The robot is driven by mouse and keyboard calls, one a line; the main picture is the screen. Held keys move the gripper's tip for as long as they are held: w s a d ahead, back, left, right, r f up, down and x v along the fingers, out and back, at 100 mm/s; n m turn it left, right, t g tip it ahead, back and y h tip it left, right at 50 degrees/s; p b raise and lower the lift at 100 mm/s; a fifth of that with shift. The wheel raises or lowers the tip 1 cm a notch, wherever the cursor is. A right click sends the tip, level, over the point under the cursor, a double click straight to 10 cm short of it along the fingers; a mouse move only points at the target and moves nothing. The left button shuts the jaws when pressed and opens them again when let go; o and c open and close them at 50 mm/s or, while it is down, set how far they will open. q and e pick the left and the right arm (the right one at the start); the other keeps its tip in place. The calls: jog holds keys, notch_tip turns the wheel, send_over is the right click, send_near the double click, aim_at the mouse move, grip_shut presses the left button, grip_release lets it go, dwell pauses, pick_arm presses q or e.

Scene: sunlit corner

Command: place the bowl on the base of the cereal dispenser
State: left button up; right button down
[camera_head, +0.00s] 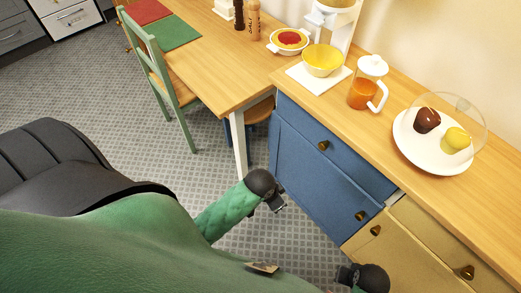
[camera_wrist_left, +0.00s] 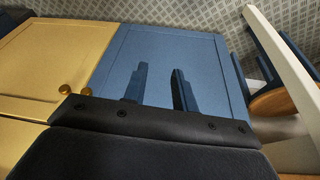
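The yellow bowl (camera_head: 323,62) sits upright on the flat white base (camera_head: 318,84) of the cereal dispenser (camera_head: 338,22), at the back of the wooden counter in the head view. The dispenser's top is cut off by the picture edge. My left gripper (camera_head: 278,205) is low in front of the blue cabinet, well below the bowl and away from it. In the left wrist view its two fingers (camera_wrist_left: 160,90) stand apart with nothing between them. My right gripper (camera_head: 346,275) is at the bottom edge, in front of the yellow drawers; its fingers are too small to judge.
A glass jug (camera_head: 367,84) with orange drink stands right of the base, and a pie dish (camera_head: 289,41) left of it. A domed plate (camera_head: 437,142) with cakes is farther right. A green chair (camera_head: 160,80) stands by the table. The counter's front edge is bare.

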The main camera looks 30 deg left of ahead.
pick_arm(q)
jog(key=s+f+n+g+y, duration=0.1)
jog(key=s+f, duration=0.4)
jog(key=s, duration=0.6)
jog(key=n+g, duration=0.1)
jog(key=n, duration=0.1)
jog(key=shift+n, duration=0.4)
